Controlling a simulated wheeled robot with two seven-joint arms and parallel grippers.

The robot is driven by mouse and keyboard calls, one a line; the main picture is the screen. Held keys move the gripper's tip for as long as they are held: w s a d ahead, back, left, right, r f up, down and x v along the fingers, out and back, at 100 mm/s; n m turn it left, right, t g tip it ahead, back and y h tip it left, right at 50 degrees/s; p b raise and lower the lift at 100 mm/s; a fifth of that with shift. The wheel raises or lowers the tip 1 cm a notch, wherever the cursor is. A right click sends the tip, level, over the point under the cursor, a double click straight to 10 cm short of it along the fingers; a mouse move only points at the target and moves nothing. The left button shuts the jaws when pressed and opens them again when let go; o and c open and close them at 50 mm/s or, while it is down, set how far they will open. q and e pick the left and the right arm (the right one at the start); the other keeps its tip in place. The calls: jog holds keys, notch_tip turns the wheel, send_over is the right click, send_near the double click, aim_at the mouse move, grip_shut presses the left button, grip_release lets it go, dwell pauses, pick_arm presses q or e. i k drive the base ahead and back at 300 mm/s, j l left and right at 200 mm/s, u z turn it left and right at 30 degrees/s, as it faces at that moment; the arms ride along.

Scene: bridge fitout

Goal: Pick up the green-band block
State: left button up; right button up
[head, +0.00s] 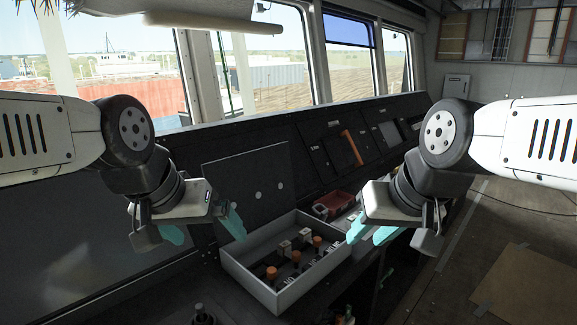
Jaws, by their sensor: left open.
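I cannot make out a green band on any block. A white open box (237,266) stands on the console in the middle. In it are pale blocks, one at the left (284,248) and one further back (306,234), and several orange-topped pegs (272,273). My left gripper (204,229) is open and empty, above and left of the box, with teal fingers. My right gripper (371,233) has its teal fingers apart with nothing seen between them, at the right of the box.
A red tray (341,200) with a pale item beside it (320,211) lies behind the box, partly hidden by my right gripper. A dark upright panel (262,175) stands behind the box. The sloped console and windows close off the back.

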aim_at(350, 219)
jog(key=i+l, duration=0.25)
jog(key=l, duration=0.15)
jog(key=i+l, duration=0.25)
jog(key=l, duration=0.15)
jog(key=i+l, duration=0.25)
jog(key=l, duration=0.15)
jog(key=i+l, duration=0.25)
jog(key=l, duration=0.2)
